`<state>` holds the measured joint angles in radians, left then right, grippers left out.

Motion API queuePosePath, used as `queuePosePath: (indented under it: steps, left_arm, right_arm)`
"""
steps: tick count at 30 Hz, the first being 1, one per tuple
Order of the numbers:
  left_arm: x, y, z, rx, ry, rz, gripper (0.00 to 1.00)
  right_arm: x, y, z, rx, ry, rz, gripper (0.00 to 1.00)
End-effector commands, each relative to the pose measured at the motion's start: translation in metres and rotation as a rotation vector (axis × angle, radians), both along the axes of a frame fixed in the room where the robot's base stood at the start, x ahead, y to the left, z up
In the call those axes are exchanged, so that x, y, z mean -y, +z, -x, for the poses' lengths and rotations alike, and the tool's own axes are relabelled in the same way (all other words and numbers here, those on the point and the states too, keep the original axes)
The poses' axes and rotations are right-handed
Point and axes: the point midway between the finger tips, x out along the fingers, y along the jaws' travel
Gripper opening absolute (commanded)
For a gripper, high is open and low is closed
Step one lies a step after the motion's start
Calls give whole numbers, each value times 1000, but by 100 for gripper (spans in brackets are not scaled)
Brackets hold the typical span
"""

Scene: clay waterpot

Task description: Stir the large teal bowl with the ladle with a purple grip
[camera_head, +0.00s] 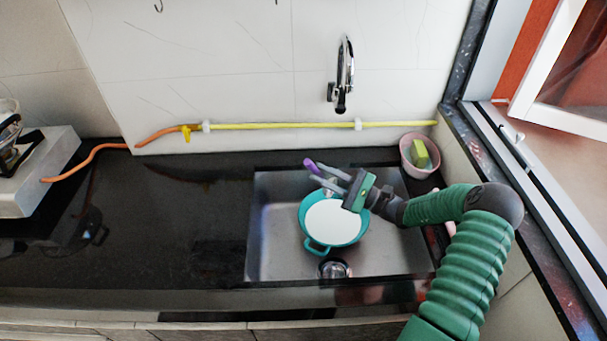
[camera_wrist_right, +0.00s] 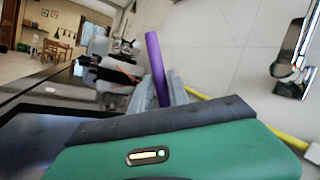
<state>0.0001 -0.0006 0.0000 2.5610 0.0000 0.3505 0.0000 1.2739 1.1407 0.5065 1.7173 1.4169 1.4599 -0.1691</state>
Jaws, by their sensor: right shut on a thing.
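The large teal bowl (camera_head: 308,222) stands in the sink with a white surface inside and a small handle at its front. My right gripper (camera_head: 334,178) is over the back right part of the bowl, its fingers pointing left. It is shut on the ladle with a purple grip (camera_head: 310,166). The purple grip also stands up between the fingers in the right wrist view (camera_wrist_right: 157,66). The ladle's lower end is hidden in the head view behind the gripper or in the bowl. My left gripper is not in view.
The metal sink (camera_head: 268,262) is set in a black counter (camera_head: 150,235). A pink pot (camera_head: 411,168) with a green and yellow sponge stands behind the sink at right. The faucet (camera_head: 343,75) is on the wall above. A stove (camera_head: 40,172) is at left; the counter between is mostly clear.

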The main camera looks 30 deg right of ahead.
Motion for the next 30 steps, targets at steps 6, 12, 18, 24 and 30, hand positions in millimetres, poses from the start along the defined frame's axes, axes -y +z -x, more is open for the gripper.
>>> queuePosePath:
  steps: [6,12,18,24,30]
  left_arm:
    - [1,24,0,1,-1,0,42]
    - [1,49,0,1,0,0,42]
    - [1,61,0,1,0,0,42]
    - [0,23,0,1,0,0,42]
    - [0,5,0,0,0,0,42]
  right_arm:
    - [-15,6,-22,-130,5,70,0]
    - [-27,-2,-50,-320,5,155,0]
    - [-31,-11,-68,-436,4,204,0]
    - [-33,-26,-70,-445,0,213,0]
    - [-37,-15,-68,-444,3,215,0]
